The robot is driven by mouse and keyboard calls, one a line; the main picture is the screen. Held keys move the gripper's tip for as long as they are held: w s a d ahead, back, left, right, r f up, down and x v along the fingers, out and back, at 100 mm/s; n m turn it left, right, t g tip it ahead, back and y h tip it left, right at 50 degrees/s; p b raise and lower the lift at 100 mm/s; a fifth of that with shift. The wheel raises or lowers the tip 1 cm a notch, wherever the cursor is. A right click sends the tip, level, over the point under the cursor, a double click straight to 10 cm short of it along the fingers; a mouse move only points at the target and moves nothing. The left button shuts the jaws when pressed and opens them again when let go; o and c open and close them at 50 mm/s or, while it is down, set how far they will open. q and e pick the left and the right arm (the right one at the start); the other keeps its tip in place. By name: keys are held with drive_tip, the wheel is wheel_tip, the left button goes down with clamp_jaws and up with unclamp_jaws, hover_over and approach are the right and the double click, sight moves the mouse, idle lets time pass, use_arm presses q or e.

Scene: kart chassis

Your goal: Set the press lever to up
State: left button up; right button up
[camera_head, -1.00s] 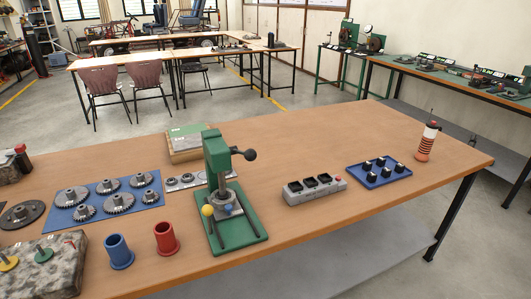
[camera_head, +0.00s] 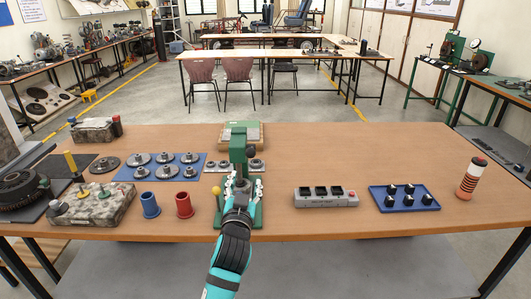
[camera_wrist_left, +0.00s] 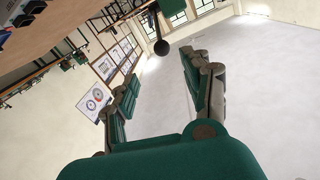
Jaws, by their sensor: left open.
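The green press (camera_head: 238,137) stands upright near the front edge of the wooden table, right of the red and blue cups. Its lever ends in a dark round knob (camera_head: 250,151) at the right of the press head. In the left wrist view the knob (camera_wrist_left: 161,47) hangs on a short rod beyond the fingertips. My left gripper (camera_head: 239,184) is in front of the press, below its head, and hides much of its lower part. In the left wrist view its two green fingers (camera_wrist_left: 160,72) are spread with nothing between them. My right gripper is not in view.
A blue cup (camera_head: 150,205) and a red cup (camera_head: 184,205) stand left of the press. A yellow knob (camera_head: 217,191) rises at its left side. A grey block (camera_head: 325,201) and a blue tray (camera_head: 403,208) lie to the right. The table beyond them is clear.

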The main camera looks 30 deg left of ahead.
use_arm(q)
drive_tip(key=p, duration=0.1)
approach(251, 152)
drive_tip(key=w+a+f, duration=0.1)
drive_tip(key=f, duration=0.1)
drive_tip(key=p+x, duration=0.1)
drive_tip(key=x, duration=1)
drive_tip(key=shift+w+a, duration=0.25)
drive_tip(key=shift+w, duration=0.25)
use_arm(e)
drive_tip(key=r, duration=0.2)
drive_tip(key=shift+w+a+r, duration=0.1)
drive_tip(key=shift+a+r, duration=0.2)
use_arm(q)
drive_tip(key=shift+c, duration=0.4)
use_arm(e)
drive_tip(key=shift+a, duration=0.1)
use_arm(q)
drive_tip(key=c, duration=0.5)
clamp_jaws()
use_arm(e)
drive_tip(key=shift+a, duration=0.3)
